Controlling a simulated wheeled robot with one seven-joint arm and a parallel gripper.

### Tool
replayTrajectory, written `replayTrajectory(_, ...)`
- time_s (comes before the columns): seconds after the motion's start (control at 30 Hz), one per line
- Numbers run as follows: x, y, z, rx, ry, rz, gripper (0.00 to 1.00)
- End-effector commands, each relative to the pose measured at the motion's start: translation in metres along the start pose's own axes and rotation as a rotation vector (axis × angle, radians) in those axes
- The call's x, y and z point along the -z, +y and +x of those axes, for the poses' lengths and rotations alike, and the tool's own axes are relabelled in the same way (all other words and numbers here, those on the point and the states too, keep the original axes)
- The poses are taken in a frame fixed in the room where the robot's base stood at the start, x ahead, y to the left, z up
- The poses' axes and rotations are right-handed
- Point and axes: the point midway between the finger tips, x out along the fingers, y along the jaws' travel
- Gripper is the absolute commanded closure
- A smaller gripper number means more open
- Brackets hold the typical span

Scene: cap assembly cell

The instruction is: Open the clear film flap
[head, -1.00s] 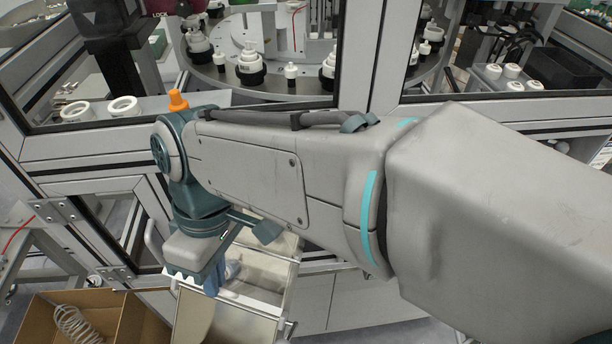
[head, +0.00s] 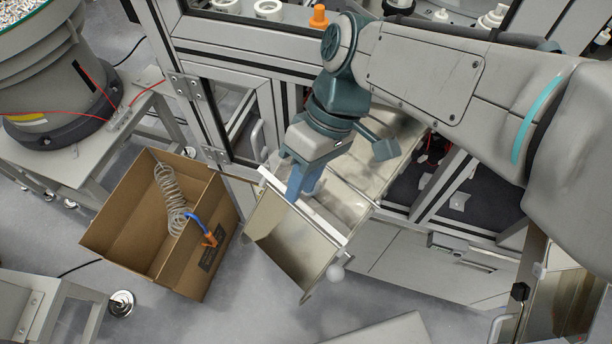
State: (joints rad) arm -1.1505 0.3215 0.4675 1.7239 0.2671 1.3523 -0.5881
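A metal chute (head: 287,246) juts out of the front of the cabinet, with a white bar (head: 322,221) across it. I cannot clearly make out the clear film flap; no distinct sheet of film stands out at the bar or in the chute. My gripper (head: 301,191) points down, its blue fingers at the upper left part of the white bar. The fingertips are partly hidden, so I cannot tell whether they touch anything or how far apart they are.
An open cardboard box (head: 130,230) with a coiled hose (head: 172,195) stands on the floor left of the chute. A bowl feeder (head: 45,75) is at upper left. An orange knob (head: 318,15) and white rings (head: 268,9) are behind my arm.

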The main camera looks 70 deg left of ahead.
Motion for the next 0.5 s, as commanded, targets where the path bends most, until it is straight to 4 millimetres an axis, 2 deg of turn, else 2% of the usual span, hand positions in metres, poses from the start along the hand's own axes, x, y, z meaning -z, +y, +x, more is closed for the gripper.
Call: replayTrajectory(0.5, -0.0010, 0.0005, -0.0028, -0.002, 0.000, 0.003, 0.71)
